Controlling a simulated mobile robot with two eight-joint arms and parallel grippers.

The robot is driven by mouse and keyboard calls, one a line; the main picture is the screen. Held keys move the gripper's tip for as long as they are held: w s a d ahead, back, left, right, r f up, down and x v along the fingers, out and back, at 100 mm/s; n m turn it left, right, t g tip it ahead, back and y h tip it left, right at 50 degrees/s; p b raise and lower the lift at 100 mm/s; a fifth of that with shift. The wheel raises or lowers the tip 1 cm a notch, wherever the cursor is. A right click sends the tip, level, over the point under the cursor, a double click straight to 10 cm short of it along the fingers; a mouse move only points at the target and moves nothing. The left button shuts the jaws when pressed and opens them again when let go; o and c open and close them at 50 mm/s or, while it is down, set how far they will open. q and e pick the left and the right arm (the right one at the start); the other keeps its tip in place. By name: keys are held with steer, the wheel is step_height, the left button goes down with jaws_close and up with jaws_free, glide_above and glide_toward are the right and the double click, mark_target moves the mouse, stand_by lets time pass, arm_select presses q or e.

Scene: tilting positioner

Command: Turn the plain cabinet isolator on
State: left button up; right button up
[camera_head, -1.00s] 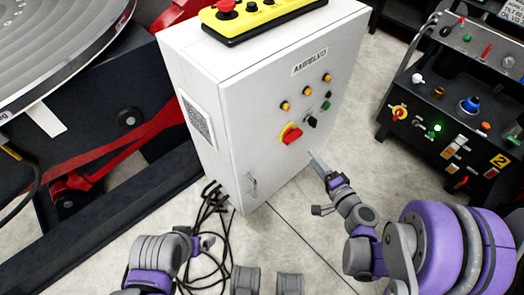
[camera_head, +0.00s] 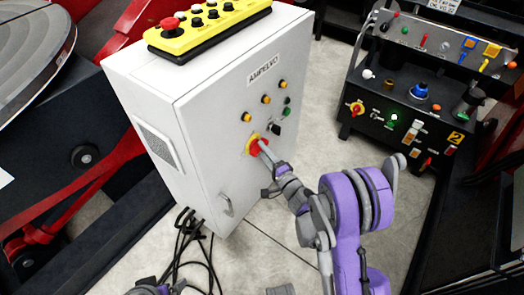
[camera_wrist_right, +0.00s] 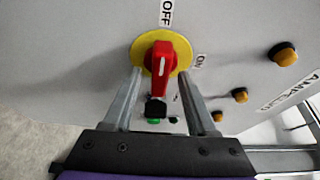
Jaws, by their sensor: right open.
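The plain cabinet (camera_head: 225,110) is light grey and marked AMPELVO. Its isolator (camera_head: 256,145) is a red handle on a yellow round plate, low on the front door. In the right wrist view the red handle (camera_wrist_right: 161,68) has its white mark in line with the OFF label (camera_wrist_right: 167,12); the ON label (camera_wrist_right: 200,62) is to the right. My right gripper (camera_wrist_right: 160,82) is open, its fingers on either side of the handle; contact cannot be told. In the head view my right gripper (camera_head: 264,151) covers part of the isolator. Only a scrap of my left arm shows at the bottom edge.
Yellow and black buttons and a dark knob (camera_head: 275,129) sit near the isolator. A yellow pendant box (camera_head: 205,25) lies on the cabinet top. A black control bench (camera_head: 425,100) stands at right. Cables (camera_head: 190,245) hang below the cabinet. Pale floor is open between cabinet and bench.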

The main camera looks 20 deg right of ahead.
steer(key=shift+w+a, duration=0.2)
steer(key=shift+w, duration=0.3)
jaws_close()
